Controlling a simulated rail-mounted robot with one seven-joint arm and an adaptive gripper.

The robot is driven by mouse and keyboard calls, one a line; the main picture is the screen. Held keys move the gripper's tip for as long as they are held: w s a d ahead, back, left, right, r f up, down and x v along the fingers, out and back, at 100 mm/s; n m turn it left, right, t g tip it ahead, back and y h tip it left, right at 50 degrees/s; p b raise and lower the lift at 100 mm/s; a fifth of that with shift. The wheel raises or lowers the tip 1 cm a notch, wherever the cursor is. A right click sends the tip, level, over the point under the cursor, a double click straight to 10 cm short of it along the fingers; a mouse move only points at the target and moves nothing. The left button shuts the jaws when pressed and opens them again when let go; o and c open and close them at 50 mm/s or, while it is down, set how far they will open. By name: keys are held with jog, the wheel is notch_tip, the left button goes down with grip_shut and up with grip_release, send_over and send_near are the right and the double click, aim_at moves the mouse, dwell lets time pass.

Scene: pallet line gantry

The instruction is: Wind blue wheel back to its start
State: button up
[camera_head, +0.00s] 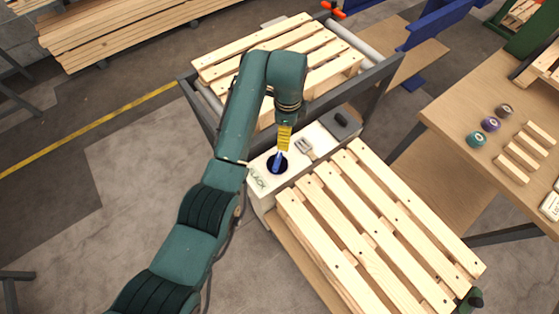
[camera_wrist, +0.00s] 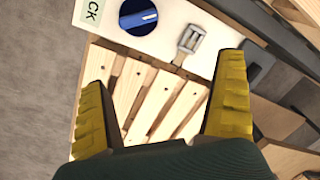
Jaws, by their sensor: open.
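The blue wheel (camera_head: 270,166) is a round dark-blue dial on the white top of a narrow box (camera_head: 318,132), beside a label whose visible letters read "LACK". In the wrist view the blue wheel (camera_wrist: 136,20) has a pale pointer mark and is partly cut by the top edge. My gripper (camera_head: 283,150) has yellow fingers and hangs over the box near the wheel. In the wrist view my gripper (camera_wrist: 164,78) is open with nothing between its fingers. The wheel lies beyond the fingertips, apart from them.
A metal buckle (camera_head: 303,147) and a dark block (camera_head: 341,121) sit on the box beside the wheel. A wooden pallet (camera_head: 385,235) lies in front, another pallet (camera_head: 270,50) behind a grey rail. A workbench (camera_head: 470,130) with spools and wood blocks stands right.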

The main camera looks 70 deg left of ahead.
send_over(277, 160)
notch_tip(277, 160, down, 4)
jog(key=shift+g+h, duration=0.3)
jog(key=shift+h, duration=0.1)
notch_tip(277, 160, down, 15)
jog(key=b, duration=0.5)
jog(key=shift+w+r, duration=0.1)
jog(key=c, duration=1)
